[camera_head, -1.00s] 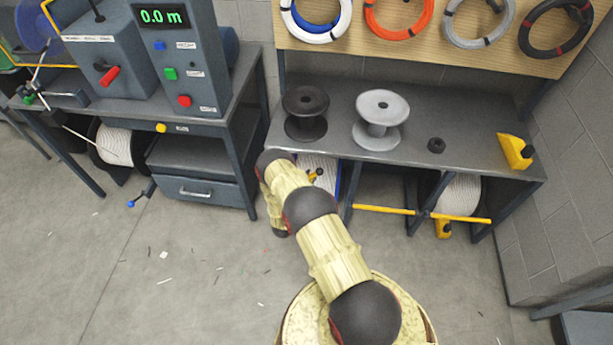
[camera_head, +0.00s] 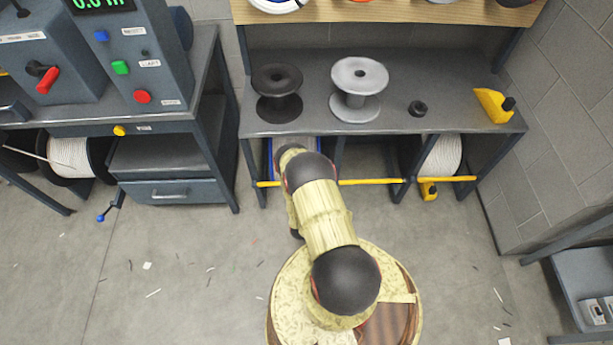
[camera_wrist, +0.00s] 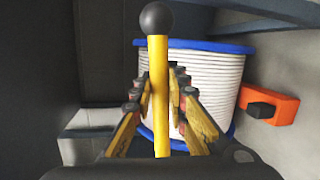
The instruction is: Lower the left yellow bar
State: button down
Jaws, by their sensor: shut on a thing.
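The left yellow bar (camera_head: 268,184) shows in the head view as a short level length left of my arm, low across the front of the left bay. My arm hides its middle. In the wrist view the bar (camera_wrist: 158,120) runs up the middle of the picture and ends in a black ball knob (camera_wrist: 156,18). My gripper (camera_wrist: 159,80) has its fingers on either side of the bar and is shut on it. In the head view my gripper is hidden behind my arm. Behind the bar is a white cable reel with blue flanges (camera_wrist: 212,85).
Another yellow bar (camera_head: 372,182) crosses the middle bay and a third (camera_head: 455,179) the right bay. Black and grey empty spools (camera_head: 277,95) (camera_head: 357,88) stand on the bench top. An orange block (camera_wrist: 270,106) is beside the reel. Open floor lies left of my base.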

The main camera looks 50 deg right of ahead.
jog(key=shift+f+m, duration=0.5)
jog(key=shift+f, duration=1.05)
jog(key=shift+s+f, duration=0.1)
jog(key=c, duration=1.7)
grip_release()
jog(key=v, duration=1.2)
jog(key=shift+d, duration=0.1)
